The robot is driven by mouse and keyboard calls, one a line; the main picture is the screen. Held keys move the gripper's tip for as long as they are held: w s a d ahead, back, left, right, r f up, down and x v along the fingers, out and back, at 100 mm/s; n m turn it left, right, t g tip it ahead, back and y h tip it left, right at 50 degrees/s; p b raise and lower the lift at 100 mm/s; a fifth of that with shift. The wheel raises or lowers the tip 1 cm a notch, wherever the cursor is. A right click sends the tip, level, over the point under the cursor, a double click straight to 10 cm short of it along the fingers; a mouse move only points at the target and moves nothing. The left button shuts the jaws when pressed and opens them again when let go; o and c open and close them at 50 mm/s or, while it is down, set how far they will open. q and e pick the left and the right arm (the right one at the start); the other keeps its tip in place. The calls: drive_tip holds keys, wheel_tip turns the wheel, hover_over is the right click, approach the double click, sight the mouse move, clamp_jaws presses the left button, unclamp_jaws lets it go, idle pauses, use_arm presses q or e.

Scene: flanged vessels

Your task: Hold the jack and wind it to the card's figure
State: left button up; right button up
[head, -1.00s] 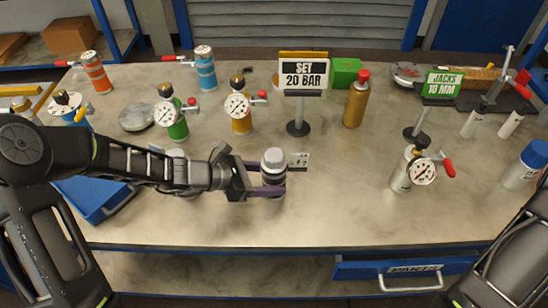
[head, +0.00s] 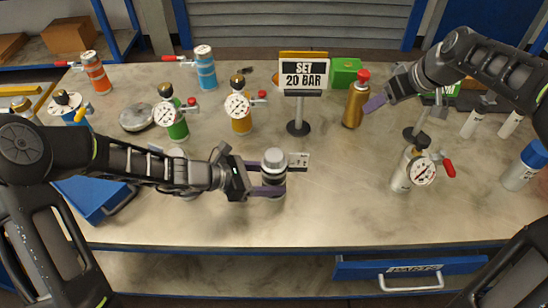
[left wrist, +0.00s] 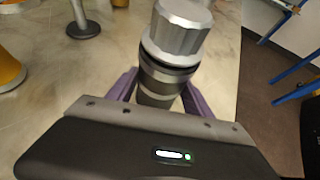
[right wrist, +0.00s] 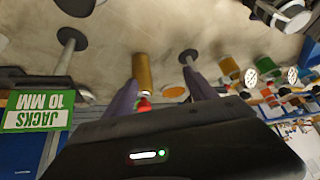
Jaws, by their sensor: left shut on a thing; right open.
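The jack, a dark grey cylinder with a silver faceted knob (head: 274,158), stands upright at the front middle of the bench. My left gripper (head: 272,186) is shut around its body; the left wrist view shows the ribbed body (left wrist: 158,88) between the fingers and the knob (left wrist: 182,28) clear above them. The green card reading JACKS 10 MM (right wrist: 38,112) shows upside down in the right wrist view; my right arm mostly covers it in the head view. My right gripper (head: 374,103) is open and empty beside the gold can (head: 355,104), well right of the jack.
A SET 20 BAR sign (head: 303,75) stands behind the jack. A small marked plate (head: 298,161) is beside the knob. A silver gauge vessel (head: 402,176) stands at the right. Several gauge vessels stand at the back left. The bench between jack and silver vessel is clear.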

drive_tip(key=s+a+r+n+g+y, duration=0.1)
drive_tip(key=s+a+n, duration=0.15)
drive_tip(key=a, duration=0.45)
drive_tip(key=s+a+r+n+g, duration=0.1)
drive_tip(key=s+a+n, duration=0.15)
drive_tip(key=a, duration=0.45)
drive_tip(key=n+g, duration=0.2)
drive_tip(key=n, duration=0.2)
approach(275, 155)
drive_tip(key=v, duration=0.3)
drive_tip(key=shift+s+d, duration=0.1)
drive_tip(key=shift+s, duration=0.1)
drive_tip(key=x, duration=1.2)
drive_tip(key=shift+w, duration=0.2)
drive_tip(key=shift+c, duration=0.2)
